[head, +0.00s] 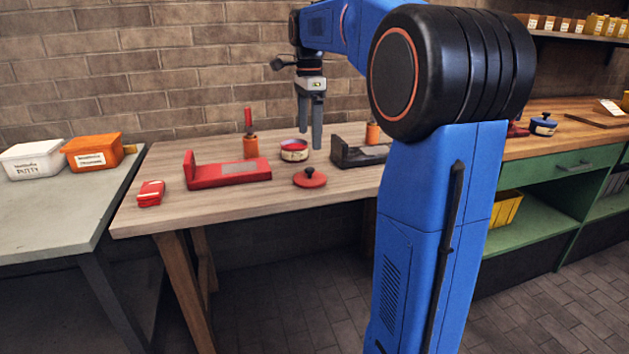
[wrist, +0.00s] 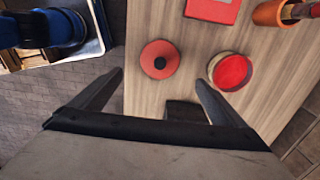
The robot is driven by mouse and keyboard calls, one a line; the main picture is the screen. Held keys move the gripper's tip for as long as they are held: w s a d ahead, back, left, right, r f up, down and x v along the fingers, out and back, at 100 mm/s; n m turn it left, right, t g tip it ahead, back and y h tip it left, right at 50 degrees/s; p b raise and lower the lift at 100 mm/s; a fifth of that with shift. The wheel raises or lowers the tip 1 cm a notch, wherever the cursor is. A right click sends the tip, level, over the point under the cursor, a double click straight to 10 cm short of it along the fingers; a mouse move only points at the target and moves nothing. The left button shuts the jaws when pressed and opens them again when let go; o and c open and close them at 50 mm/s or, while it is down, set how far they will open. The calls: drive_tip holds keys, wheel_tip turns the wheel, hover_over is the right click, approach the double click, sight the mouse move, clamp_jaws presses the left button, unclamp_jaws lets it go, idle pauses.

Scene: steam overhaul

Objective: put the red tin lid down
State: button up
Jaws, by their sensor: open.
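The red tin lid (head: 310,178) has a black knob and lies flat on the wooden table (head: 240,194), near its front edge. It also shows in the wrist view (wrist: 160,60), ahead of the fingers and a little left of the middle. An open tin (head: 294,150) with red inside stands just behind the lid, apart from it; in the wrist view the tin (wrist: 231,71) is to the right of the lid. My gripper (head: 311,136) points down above the table with fingers apart and nothing between them. It is clear of the lid.
A red metal stand (head: 228,172) and a small red box (head: 151,193) are left of the lid. A black stand (head: 358,153) is to the right. Orange pots (head: 251,148) stand behind. Bare tabletop lies around the lid.

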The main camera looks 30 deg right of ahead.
drive_tip(key=s+a+f+n+t, duration=0.1)
drive_tip(key=s+a+f+n, duration=0.2)
drive_tip(key=s+a+n, duration=0.35)
drive_tip(key=s+a+f+n+t, duration=0.1)
drive_tip(key=s+a+f+n, duration=0.25)
drive_tip(key=s, duration=0.55)
drive_tip(key=s+a+f+n+t, duration=0.1)
drive_tip(key=s+a+f+n, duration=0.2)
drive_tip(key=s+f+n, duration=0.2)
drive_tip(key=s+a+f+n+t, duration=0.1)
drive_tip(key=s+a+f+n, duration=0.1)
drive_tip(key=s+f+n, duration=0.4)
drive_tip(key=s+f, duration=0.2)
drive_tip(key=s, duration=0.1)
drive_tip(key=shift+s+a+f+t, duration=0.15)
drive_tip(key=shift+s+a+t, duration=0.2)
drive_tip(key=shift+a+t, duration=0.05)
